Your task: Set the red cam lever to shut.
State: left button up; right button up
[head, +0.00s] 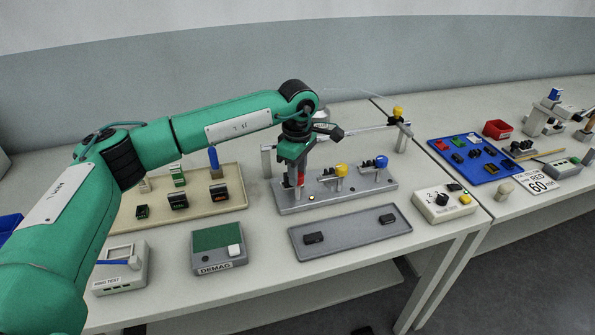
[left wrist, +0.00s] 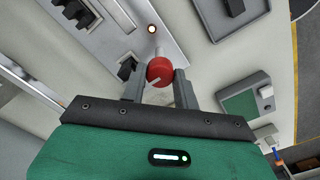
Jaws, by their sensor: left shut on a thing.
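The red cam lever's knob (head: 301,180) is at the left end of a grey base plate (head: 300,204) in the head view. My left gripper (head: 296,185) reaches down over it from above and partly hides it. In the left wrist view the round red knob (left wrist: 160,70) sits between the two grey fingertips (left wrist: 158,80), which are shut on it. A pale shaft shows beyond the knob. A yellow-knobbed lever (head: 341,170) and a blue-knobbed lever (head: 381,162) stand further right on the same plate. My right gripper is in neither view.
A grey tray (head: 348,243) with two black parts lies in front of the plate. A beige board (head: 233,196) with connectors is to the left. A box with a green top (head: 215,236) stands in front. A switch box (head: 443,206) and a blue tray (head: 468,174) are to the right.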

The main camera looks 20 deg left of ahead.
pick_arm(q)
jog(key=shift+w+r, duration=0.1)
jog(key=shift+r, duration=0.05)
jog(key=o, duration=0.8)
jog(key=shift+o, duration=0.9)
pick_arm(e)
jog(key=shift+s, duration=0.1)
pick_arm(q)
jog(key=shift+r, duration=0.15)
notch_tip(320, 180, up, 13)
jog(key=b, duration=0.1)
jog(key=shift+r+b, duration=0.2)
jog(key=shift+b, duration=0.1)
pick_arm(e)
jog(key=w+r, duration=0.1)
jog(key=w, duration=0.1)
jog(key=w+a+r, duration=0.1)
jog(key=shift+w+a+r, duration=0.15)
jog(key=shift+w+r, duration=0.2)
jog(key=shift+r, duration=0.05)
